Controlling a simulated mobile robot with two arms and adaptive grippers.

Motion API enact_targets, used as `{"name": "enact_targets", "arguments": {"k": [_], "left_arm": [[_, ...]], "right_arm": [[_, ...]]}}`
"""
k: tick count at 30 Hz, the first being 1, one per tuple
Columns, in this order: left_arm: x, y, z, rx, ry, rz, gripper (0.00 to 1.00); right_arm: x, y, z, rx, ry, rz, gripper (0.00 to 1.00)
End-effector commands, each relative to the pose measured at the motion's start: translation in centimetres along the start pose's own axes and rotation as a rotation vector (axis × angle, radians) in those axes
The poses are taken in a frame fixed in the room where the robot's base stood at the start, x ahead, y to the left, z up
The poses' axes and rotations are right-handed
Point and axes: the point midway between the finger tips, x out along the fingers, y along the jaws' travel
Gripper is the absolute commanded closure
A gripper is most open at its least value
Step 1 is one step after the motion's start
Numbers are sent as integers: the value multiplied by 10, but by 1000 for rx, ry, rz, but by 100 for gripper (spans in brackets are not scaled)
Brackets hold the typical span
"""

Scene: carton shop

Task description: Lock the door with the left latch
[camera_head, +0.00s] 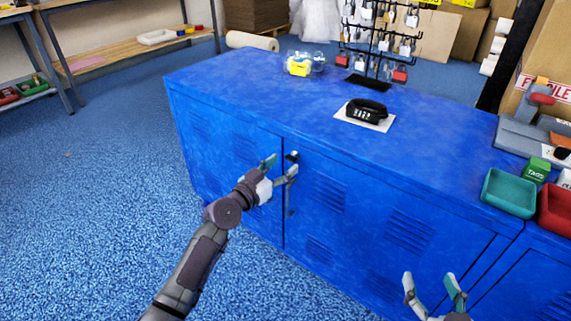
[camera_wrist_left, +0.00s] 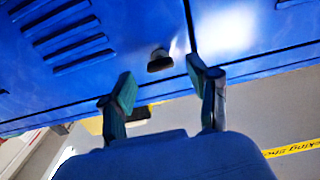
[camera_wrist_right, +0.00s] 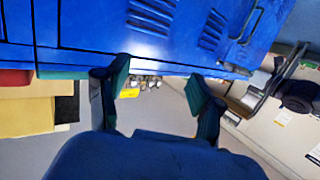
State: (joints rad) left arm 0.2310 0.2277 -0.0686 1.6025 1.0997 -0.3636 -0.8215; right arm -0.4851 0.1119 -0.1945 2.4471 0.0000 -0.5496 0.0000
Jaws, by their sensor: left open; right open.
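A small black latch (camera_head: 292,156) sits near the top edge of the blue cabinet's front (camera_head: 350,205), just right of the seam between two doors. The doors look shut. In the left wrist view the latch (camera_wrist_left: 159,60) is a dark knob beside the seam, ahead of and between the fingers. My left gripper (camera_head: 281,167) is open and empty, close in front of the latch; I cannot tell whether a finger touches it. My right gripper (camera_head: 434,288) is open and empty, low in front of the cabinet further right. It also shows in the right wrist view (camera_wrist_right: 160,85).
On the cabinet top stand a padlock rack (camera_head: 385,40), a clear container with yellow items (camera_head: 299,66) and a black device on a white sheet (camera_head: 366,110). Green (camera_head: 509,194) and red (camera_head: 556,210) trays sit at the right. The floor left of the cabinet is clear.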

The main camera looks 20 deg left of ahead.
Motion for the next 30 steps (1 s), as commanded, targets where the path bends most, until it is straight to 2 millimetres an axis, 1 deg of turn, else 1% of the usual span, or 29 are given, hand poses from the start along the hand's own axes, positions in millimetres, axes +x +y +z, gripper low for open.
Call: {"name": "enact_targets", "arguments": {"k": [1,3,6,15,17,18,26,27,30], "left_arm": [[7,0,1,-1,1,-1,40],[14,0,0,-2,1,0,40],[19,0,1,-1,-1,0,40],[21,0,0,0,-1,0,40],[21,0,0,0,-1,0,48],[21,0,0,0,-1,0,55],[21,0,0,0,-1,0,98],[21,0,1,0,-1,0,100],[21,0,1,-3,-1,0,100]], "right_arm": [[1,-1,-3,1,22,-2,33],[1,-1,-7,1,46,-3,33],[2,-2,-12,1,68,-4,33],[2,-2,-13,1,76,-5,33],[2,-2,-13,1,76,-5,33],[2,-2,-13,1,76,-4,33],[2,-2,-13,1,75,-4,33],[2,-2,-13,1,75,-4,33],[2,-2,-13,1,75,-4,33]]}}
